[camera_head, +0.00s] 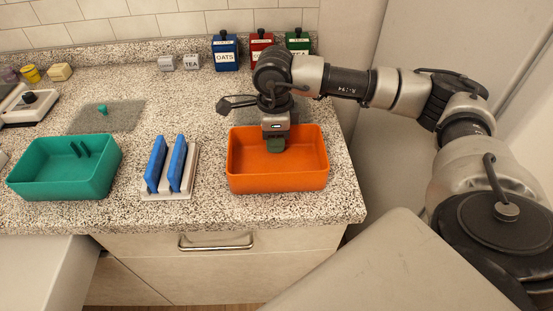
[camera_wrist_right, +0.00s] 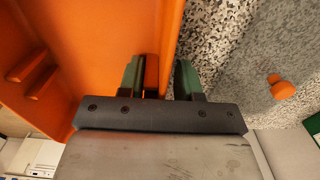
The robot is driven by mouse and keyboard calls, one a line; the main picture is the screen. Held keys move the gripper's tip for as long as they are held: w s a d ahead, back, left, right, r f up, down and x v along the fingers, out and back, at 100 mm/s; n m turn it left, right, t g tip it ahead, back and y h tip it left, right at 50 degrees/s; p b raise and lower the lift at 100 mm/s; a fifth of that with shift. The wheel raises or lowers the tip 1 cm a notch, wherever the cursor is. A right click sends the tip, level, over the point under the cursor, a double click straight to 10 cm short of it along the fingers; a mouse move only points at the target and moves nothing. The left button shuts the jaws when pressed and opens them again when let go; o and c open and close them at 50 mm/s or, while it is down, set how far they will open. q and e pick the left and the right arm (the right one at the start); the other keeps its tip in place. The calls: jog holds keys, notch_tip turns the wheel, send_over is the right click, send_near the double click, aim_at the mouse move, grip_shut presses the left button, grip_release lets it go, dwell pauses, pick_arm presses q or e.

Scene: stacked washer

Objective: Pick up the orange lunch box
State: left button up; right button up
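The orange lunch box (camera_head: 278,182) is an open, empty-looking tray on the speckled counter near its right front corner. My right gripper (camera_head: 276,143) comes down over its back wall; one green-padded fingertip shows inside the box. In the right wrist view the fingers (camera_wrist_right: 160,78) stand on either side of the orange wall (camera_wrist_right: 171,30). A strip of counter shows between the wall and the right-hand finger, so the gripper is open around the wall. My left gripper is not in view.
A grey lid with an orange knob (camera_wrist_right: 282,88) lies behind the box. Left are a rack with blue panels (camera_head: 176,166) and a teal box (camera_head: 70,182). Blue, red and green canisters (camera_head: 225,52) stand by the wall. The counter ends just right of the box.

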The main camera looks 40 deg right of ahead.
grip_shut()
jog(key=shift+r, duration=0.15)
